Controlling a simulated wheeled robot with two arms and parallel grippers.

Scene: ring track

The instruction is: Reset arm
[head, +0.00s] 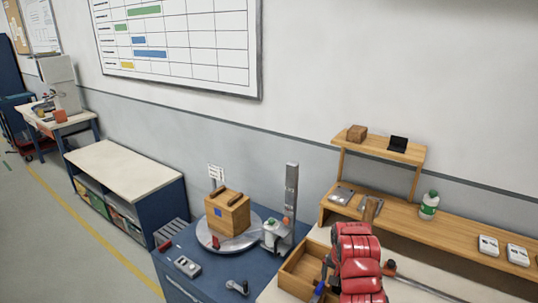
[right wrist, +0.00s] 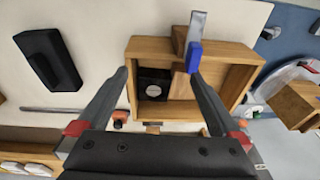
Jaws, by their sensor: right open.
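My right arm reaches in from the bottom of the head view, and its red links hide most of the right gripper there. In the right wrist view the right gripper (right wrist: 158,75) is open, its two dark fingers apart over an open wooden tray (right wrist: 240,85). The tray also shows in the head view (head: 292,272). A blue-ended tool with a flat grey metal part (right wrist: 196,42) lies across the tray's wall, close to one fingertip. I cannot tell whether they touch. A black piece with a pale round spot (right wrist: 153,87) lies inside the tray. My left gripper is not in view.
A wooden box (head: 228,213) sits on a round grey turntable (head: 208,237) on the blue bench, beside an upright post (head: 291,190). A wooden shelf (head: 455,222) holds a green-and-white bottle (head: 429,205). A black object (right wrist: 48,60) lies on the pale worktop.

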